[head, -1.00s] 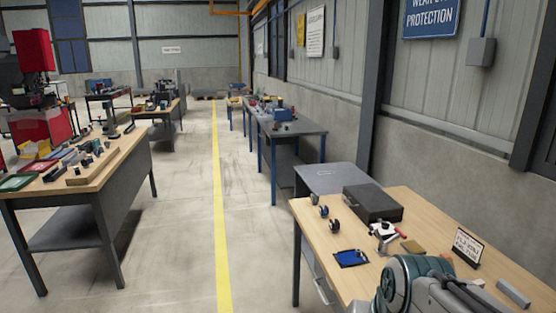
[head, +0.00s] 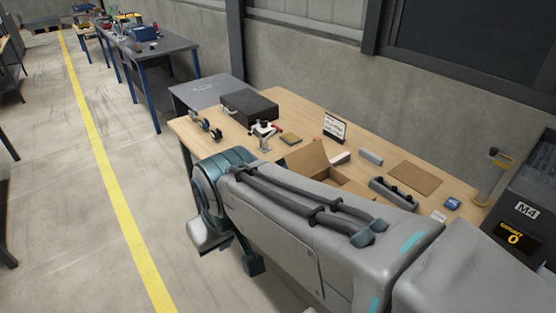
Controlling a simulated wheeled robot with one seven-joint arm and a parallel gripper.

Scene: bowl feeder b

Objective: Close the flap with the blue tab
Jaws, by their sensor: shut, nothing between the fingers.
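An open cardboard box (head: 350,184) stands on the wooden bench, partly hidden behind my arm. One brown flap (head: 306,159) stands raised at its left side. I cannot make out a blue tab on this flap, and the box's near side is covered by my arm. My arm crosses the foreground from the lower right and bends down at the bench's left end. The fingers of my gripper do not show.
A machine marked M4 (head: 525,215) stands at right. The floor at left is clear.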

